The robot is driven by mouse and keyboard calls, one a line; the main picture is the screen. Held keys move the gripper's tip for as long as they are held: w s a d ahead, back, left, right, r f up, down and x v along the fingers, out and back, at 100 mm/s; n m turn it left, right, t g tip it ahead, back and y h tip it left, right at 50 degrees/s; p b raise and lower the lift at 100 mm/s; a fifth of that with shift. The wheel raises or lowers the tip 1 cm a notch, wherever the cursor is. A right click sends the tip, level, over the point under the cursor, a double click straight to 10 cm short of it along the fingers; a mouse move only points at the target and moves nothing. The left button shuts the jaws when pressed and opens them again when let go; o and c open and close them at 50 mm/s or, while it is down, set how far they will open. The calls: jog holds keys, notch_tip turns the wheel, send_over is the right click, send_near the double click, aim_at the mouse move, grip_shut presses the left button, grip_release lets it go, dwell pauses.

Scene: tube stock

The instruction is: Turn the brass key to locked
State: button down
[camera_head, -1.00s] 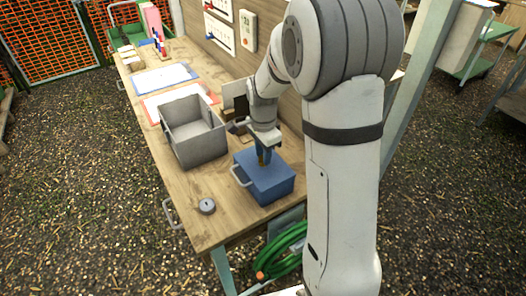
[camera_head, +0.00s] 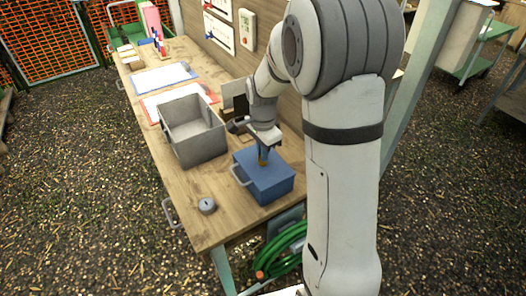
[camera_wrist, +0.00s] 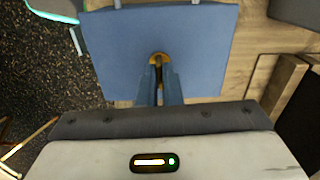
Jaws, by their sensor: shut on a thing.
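The blue box (camera_head: 266,183) stands on the near end of the wooden bench, with a light handle on its left side. The brass key (camera_wrist: 159,57) shows at the middle of the box top in the wrist view. My gripper (camera_wrist: 160,75) points down onto the box top, and its fingers are shut on the key. In the head view, my gripper (camera_head: 263,158) stands over the box and hides most of the key. The fingers cover much of the key, so I cannot tell its exact angle.
An open grey bin (camera_head: 192,133) stands behind the box on the bench (camera_head: 184,217). A small round grey object (camera_head: 207,205) lies near the front left. A green hose (camera_head: 280,250) hangs below the bench end. A wooden back panel runs along the right.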

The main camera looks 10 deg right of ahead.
jog(key=n+b, duration=0.1)
jog(key=n, duration=0.3)
jog(key=n+b, duration=0.1)
jog(key=n, duration=0.4)
jog(key=n+b, duration=0.1)
jog(key=n, duration=0.3)
jog(key=shift+n, duration=2.2)
jog(key=c, duration=1.6)
grip_release()
